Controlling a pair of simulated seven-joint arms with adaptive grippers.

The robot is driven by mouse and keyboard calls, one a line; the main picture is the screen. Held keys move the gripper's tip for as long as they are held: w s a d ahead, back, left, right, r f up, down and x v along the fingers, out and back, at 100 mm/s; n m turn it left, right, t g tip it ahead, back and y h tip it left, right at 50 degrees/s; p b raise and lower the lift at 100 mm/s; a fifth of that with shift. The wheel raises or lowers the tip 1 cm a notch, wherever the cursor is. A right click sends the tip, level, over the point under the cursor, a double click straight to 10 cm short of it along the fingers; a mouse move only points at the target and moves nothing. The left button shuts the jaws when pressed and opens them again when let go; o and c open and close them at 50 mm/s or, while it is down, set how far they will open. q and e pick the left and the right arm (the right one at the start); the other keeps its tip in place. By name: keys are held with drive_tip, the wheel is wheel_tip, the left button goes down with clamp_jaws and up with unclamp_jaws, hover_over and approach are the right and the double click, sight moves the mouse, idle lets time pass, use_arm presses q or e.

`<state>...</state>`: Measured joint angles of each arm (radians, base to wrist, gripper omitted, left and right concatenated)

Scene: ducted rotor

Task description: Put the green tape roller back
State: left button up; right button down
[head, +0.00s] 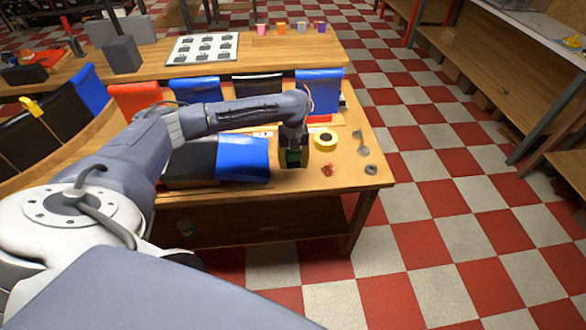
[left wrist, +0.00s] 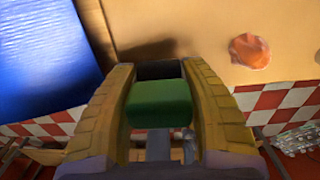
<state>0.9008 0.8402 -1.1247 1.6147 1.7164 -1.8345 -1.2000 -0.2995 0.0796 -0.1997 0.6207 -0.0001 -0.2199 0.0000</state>
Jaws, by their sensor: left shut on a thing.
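My left gripper (head: 293,150) is over the front right part of the near wooden table, pointing down. In the left wrist view its two yellowish fingers (left wrist: 158,72) are shut on the green tape roller (left wrist: 160,103). The roller shows as a green block with a dark part at its far side. In the head view only a small dark green piece of the roller (head: 293,158) shows under the gripper. A shadow lies on the wood beside it; I cannot tell the exact height. My right gripper is not in view.
A crumpled orange piece (head: 328,169) and small grey rings (head: 371,170) lie near the table's right edge (head: 388,180).

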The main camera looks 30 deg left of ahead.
sight(293, 168)
use_arm(q)
drive_tip(key=shift+f, duration=1.95)
drive_tip(key=shift+f, duration=0.15)
drive_tip(key=o, duration=1.3)
wheel_tip(293, 168, up, 12)
drive_tip(key=shift+r, duration=0.15)
